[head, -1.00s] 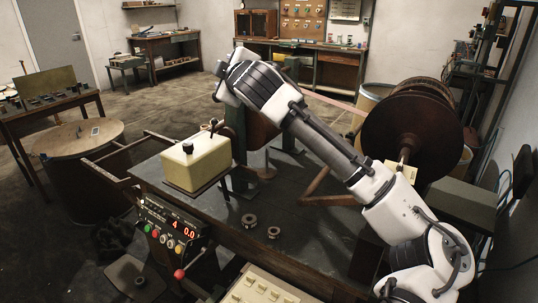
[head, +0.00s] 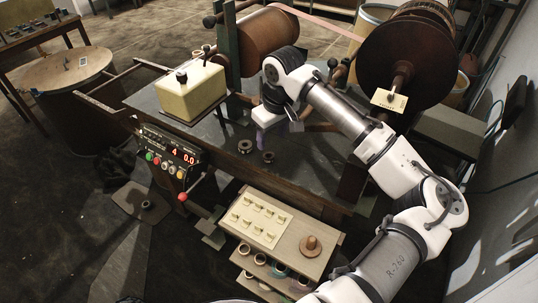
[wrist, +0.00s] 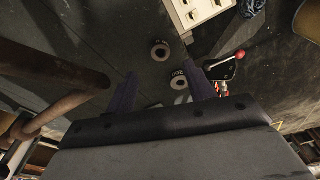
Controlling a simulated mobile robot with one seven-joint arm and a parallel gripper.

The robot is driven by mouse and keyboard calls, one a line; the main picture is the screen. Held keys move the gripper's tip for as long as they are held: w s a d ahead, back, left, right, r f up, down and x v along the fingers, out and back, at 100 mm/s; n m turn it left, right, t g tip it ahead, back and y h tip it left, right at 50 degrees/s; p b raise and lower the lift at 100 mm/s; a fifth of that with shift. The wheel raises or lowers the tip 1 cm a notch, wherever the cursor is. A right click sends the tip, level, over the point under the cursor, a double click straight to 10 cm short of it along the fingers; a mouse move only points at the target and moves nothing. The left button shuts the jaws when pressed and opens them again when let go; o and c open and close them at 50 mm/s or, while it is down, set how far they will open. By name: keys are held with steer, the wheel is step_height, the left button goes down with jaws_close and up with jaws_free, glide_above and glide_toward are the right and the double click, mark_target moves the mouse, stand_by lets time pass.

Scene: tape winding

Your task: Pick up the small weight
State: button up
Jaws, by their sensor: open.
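Two dark ring-shaped weights lie on the grey bench top. The one on the right in the head view (head: 268,157) looks slightly smaller; it shows in the wrist view (wrist: 160,50). The other, larger weight (head: 245,146) lies close to its left; in the wrist view (wrist: 178,81) it bears a marking like "200". My gripper (head: 268,143) points down above the bench just behind the weights. In the wrist view its two purple fingers (wrist: 163,74) are spread wide and empty, with the larger weight between them and the smaller one beyond the tips.
A cream box (head: 190,92) stands on the bench to the left, above a control panel (head: 170,155) with a red-knobbed lever. A small cart (head: 312,222) with a cream board is in front. A large reel (head: 405,62) and a brown drum (head: 268,35) stand behind.

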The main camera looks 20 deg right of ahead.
mark_target(269, 152)
steer(key=shift+w+a+f+p, duration=0.15)
steer(key=shift+f+p, duration=0.15)
steer(key=shift+f, duration=0.9)
steer(key=shift+w+f+p, duration=0.2)
steer(key=shift+f+p, duration=0.15)
steer(key=shift+f, duration=0.85)
steer(key=shift+w+a+f+p, duration=0.15)
steer(key=shift+f+p, duration=0.15)
steer(key=shift+f, duration=0.9)
steer(key=shift+d, duration=0.1)
steer(key=c, duration=1.1)
steer(key=shift+r, duration=0.1)
